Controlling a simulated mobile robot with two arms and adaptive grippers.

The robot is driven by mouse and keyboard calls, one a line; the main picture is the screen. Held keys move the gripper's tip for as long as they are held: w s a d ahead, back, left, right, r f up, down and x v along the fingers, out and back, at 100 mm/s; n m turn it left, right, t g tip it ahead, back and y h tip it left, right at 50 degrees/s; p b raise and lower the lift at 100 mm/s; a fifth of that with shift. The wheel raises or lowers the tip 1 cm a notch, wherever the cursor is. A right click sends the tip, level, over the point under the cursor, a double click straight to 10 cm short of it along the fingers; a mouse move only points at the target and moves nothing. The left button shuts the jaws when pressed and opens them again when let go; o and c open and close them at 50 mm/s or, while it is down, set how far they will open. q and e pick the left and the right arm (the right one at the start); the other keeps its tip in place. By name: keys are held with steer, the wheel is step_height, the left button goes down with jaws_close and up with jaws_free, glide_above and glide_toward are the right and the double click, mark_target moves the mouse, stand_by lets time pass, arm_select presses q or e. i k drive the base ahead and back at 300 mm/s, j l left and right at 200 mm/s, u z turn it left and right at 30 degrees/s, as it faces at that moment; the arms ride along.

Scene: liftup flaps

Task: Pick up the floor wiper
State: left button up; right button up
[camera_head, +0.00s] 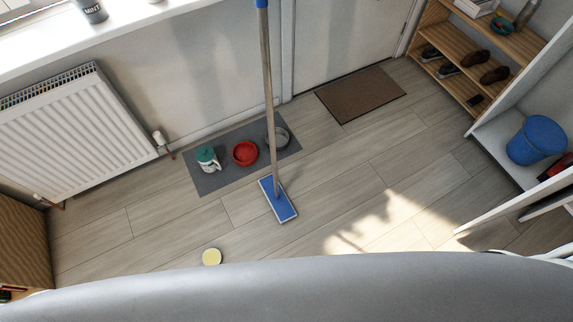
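The floor wiper has a flat blue head (278,199) lying on the wood floor. Its long light-brown handle (269,100) stands nearly upright and ends in a blue grip (261,3) at the top edge of the head view. The wiper stands in front of the wall, its handle crossing in front of a dark grey mat. Neither of my grippers is in view. A large grey curved surface, which looks like my own body, fills the bottom of the view.
The grey mat (209,183) holds a red bowl (245,153), a grey bowl (284,137) and a green-topped container (207,157). A yellow round object (212,257) lies on the floor. A radiator (75,130) is left; shelves (462,82) and a blue bucket (536,140) are right.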

mark_target(284, 210)
steer(key=k+j+u, duration=0.25)
steer(key=k+j, duration=1.05)
